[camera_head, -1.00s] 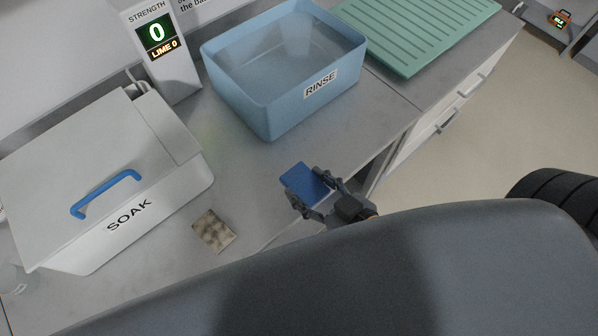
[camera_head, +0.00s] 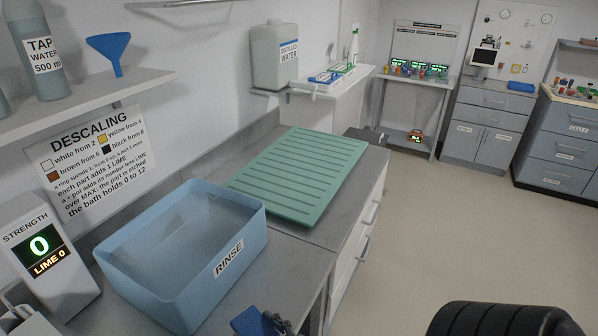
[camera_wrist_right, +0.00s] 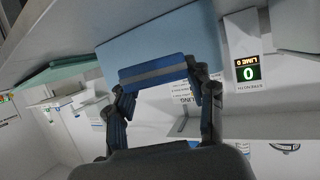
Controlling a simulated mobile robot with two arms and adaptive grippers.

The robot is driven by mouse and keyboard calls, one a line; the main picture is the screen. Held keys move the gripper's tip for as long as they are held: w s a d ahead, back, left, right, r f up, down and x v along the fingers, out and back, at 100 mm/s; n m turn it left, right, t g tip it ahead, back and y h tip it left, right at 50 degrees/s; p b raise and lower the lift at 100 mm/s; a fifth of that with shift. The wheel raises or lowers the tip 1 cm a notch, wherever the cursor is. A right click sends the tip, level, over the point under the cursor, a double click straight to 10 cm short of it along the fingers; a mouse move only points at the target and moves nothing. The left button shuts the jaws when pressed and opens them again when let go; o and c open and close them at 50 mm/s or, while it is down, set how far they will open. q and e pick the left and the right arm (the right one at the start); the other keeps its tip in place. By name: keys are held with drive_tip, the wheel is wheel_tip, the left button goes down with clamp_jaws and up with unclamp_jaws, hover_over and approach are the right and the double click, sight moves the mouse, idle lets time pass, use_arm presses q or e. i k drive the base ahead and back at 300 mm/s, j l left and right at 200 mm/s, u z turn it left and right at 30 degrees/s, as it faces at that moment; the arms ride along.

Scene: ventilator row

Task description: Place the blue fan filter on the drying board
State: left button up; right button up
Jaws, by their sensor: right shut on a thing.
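The blue fan filter (camera_head: 247,321) is at the bottom edge of the head view, partly cut off, in front of the rinse tub. My right gripper (camera_head: 268,324) is shut on it. In the right wrist view the filter (camera_wrist_right: 158,72) spans between the two fingertips (camera_wrist_right: 160,84), a blue slab with a grey stripe along its edge. The drying board (camera_head: 298,172), green and ribbed, lies flat on the counter beyond the rinse tub, bare and apart from the filter. My left gripper is not in view.
The blue rinse tub (camera_head: 180,300) stands on the counter, left of the filter and nearer than the board. A strength display (camera_head: 45,255) reads 0. A shelf (camera_head: 90,92) with a bottle and funnel overhangs the back left. Open floor lies to the right.

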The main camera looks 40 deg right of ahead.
sight(315, 167)
drive_tip(key=i+l, duration=0.1)
drive_tip(key=l, duration=0.4)
drive_tip(key=i+l, duration=0.1)
drive_tip(key=l, duration=0.4)
drive_tip(key=i+l, duration=0.1)
drive_tip(key=l, duration=0.4)
drive_tip(key=i+l, duration=0.1)
drive_tip(key=l, duration=0.4)
drive_tip(key=i+l, duration=0.1)
drive_tip(key=l, duration=0.4)
drive_tip(key=i+l, duration=0.1)
drive_tip(key=l, duration=0.35)
